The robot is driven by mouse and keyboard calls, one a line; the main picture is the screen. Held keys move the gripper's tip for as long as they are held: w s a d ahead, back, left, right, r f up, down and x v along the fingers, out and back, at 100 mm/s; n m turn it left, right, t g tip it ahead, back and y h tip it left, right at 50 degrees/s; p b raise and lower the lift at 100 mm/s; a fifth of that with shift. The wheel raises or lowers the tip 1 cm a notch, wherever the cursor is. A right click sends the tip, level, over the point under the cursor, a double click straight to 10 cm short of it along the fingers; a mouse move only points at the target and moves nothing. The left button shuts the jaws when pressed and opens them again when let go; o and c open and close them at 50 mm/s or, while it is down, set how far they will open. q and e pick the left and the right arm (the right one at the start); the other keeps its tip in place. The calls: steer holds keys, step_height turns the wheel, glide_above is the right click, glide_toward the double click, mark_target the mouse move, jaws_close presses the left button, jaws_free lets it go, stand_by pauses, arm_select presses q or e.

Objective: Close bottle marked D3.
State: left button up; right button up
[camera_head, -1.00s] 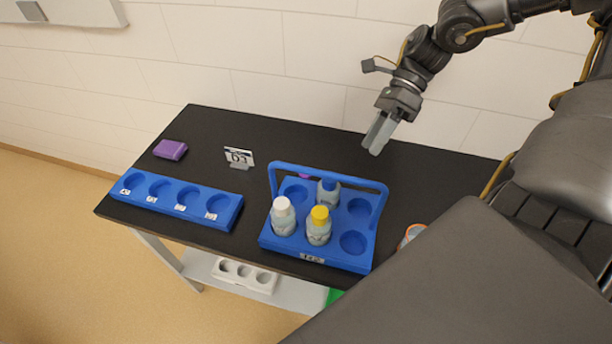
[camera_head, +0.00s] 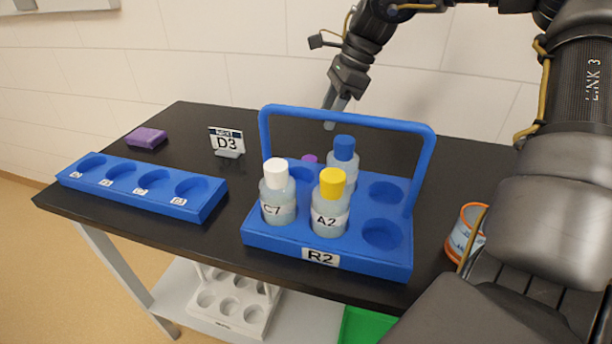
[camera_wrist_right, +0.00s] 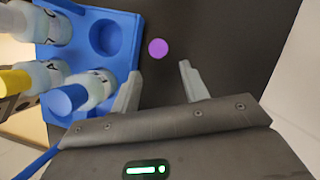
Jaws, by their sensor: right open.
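A blue carrier marked R2 (camera_head: 325,258) holds three capped bottles. The white-capped bottle (camera_head: 277,200) reads C7 and the yellow-capped bottle (camera_head: 328,215) reads A2. The blue-capped bottle (camera_head: 343,162) stands behind them; its label is not readable. A D3 sign (camera_head: 227,142) stands on the table; I read D3 on no bottle. A small purple round piece (camera_head: 309,159), perhaps a cap, lies behind the carrier and shows in the right wrist view (camera_wrist_right: 158,48). My right gripper (camera_head: 334,112) is open and empty behind the carrier, with the purple piece ahead of its fingers.
A blue four-hole rack (camera_head: 150,197) lies at the left of the black table (camera_head: 190,150). A purple block (camera_head: 147,138) lies behind it. An orange-rimmed container (camera_head: 466,232) stands at right by my arm. The carrier's tall handle (camera_head: 345,120) rises before my right gripper.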

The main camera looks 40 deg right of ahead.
stand_by(0.3)
glide_toward(311, 159)
steer(key=shift+w+a+f, duration=0.2)
steer(key=shift+w+f, duration=0.05)
steer(key=shift+f, duration=0.2)
steer(key=shift+w+a+f, duration=0.2)
steer(key=shift+w+f, duration=0.1)
steer(key=shift+f, duration=0.2)
arm_select(q)
steer(key=shift+r+b, duration=0.3)
steer(key=shift+r, duration=0.55)
arm_select(e)
steer(key=shift+w+a+f, duration=0.1)
steer(key=shift+a+f, duration=0.1)
steer(key=shift+f, duration=0.2)
steer(key=x, duration=0.4)
steer(key=shift+s+d+f, duration=0.1)
steer(key=shift+s+f, duration=0.15)
steer(key=shift+f, duration=0.4)
arm_select(q)
steer(key=shift+s+r, duration=0.25)
steer(key=shift+r, duration=0.1)
steer(key=shift+a, duration=0.1)
